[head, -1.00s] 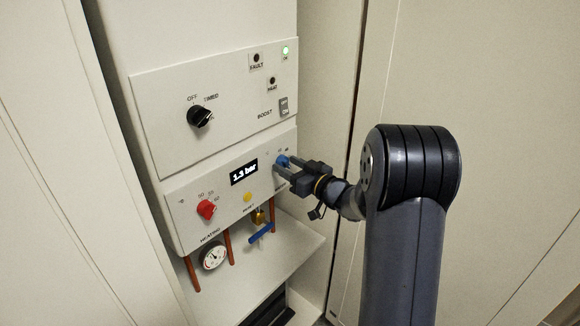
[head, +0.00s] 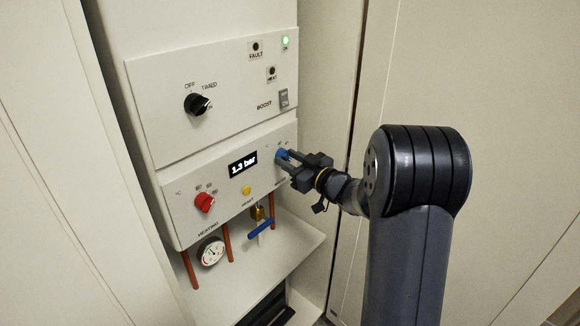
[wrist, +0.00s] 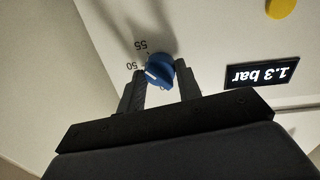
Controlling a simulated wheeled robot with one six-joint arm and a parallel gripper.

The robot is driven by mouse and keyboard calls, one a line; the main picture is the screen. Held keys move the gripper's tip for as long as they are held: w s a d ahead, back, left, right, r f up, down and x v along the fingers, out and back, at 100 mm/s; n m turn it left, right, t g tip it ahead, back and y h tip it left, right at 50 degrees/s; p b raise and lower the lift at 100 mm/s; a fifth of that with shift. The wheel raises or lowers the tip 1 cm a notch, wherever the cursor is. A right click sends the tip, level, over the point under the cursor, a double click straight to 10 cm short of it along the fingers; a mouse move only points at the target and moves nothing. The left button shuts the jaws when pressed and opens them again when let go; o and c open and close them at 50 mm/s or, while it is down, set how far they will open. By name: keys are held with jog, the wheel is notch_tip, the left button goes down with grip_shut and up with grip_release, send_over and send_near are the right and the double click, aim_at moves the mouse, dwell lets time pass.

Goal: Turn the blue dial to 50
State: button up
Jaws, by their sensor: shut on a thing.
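The blue dial (head: 282,154) is at the right end of the lower white panel. In the wrist view the blue dial (wrist: 160,73) sits between the two dark fingers of my gripper (wrist: 161,78), which is shut on it. A white mark on the dial points up and left, toward the printed 50. The 55 is printed above it. Other numbers around the dial are hidden or too small to read. In the head view my gripper (head: 285,160) reaches the dial from the right and covers part of it.
A display (head: 242,165) reads 1.3 bar. A red dial (head: 204,202) and a yellow button (head: 246,190) are to the left on the same panel. A black knob (head: 197,104) is above. A gauge (head: 211,252) and a blue valve handle (head: 261,228) are below.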

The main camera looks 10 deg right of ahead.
jog(key=n+b, duration=0.1)
jog(key=b, duration=0.1)
jog(key=n+b, duration=0.2)
jog(key=shift+f+n, duration=0.3)
jog(key=n+b, duration=0.4)
jog(key=shift+r+y, duration=0.15)
jog(key=shift+y, duration=0.15)
jog(key=shift+r+n+b, duration=0.1)
jog(key=shift+n+b, duration=0.25)
jog(key=shift+n, duration=0.05)
jog(key=o, duration=1)
jog(key=v, duration=1.1)
jog(key=shift+b, duration=0.3)
jog(key=shift+w, duration=0.1)
